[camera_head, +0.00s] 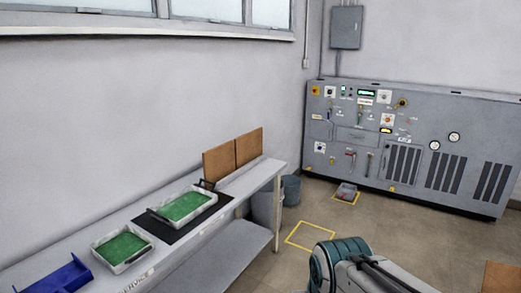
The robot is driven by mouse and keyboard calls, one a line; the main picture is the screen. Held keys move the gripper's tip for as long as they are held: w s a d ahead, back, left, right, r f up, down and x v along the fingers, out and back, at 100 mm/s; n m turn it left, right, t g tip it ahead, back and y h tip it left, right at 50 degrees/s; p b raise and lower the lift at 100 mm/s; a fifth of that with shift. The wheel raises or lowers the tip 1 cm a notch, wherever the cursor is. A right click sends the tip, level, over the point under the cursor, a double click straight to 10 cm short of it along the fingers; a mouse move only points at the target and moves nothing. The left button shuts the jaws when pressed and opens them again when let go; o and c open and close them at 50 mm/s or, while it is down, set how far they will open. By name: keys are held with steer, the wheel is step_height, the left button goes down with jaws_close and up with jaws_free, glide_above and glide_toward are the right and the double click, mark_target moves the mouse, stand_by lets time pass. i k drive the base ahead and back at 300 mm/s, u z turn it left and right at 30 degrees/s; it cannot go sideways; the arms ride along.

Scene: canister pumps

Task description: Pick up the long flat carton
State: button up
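I cannot pick out a long flat carton with certainty. Two flat brown panels (219,162) stand upright side by side at the back of the bench, near its far end. A brown surface (502,277) is cut off at the lower right edge, and I cannot tell what it is. Part of my own arm, grey and teal, shows at the bottom centre. My gripper is not in view.
A long grey bench (262,180) runs along the left wall. It holds two white trays with green insides (184,206) (122,246) and a blue holder (58,278). A grey control cabinet (345,157) stands at the back. Open floor has a yellow-outlined square (310,223).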

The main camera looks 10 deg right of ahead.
mark_target(249, 145)
steer(key=z, duration=0.5)
steer(key=k, duration=0.6)
steer(key=z, duration=0.7)
steer(key=i, duration=2.25)
steer(key=u, duration=0.3)
steer(key=i, duration=1.6)
steer(key=u, duration=1.05)
steer(key=i, duration=1.05)
steer(key=u, duration=1.65)
steer(key=i, duration=0.7)
steer(key=u, duration=0.4)
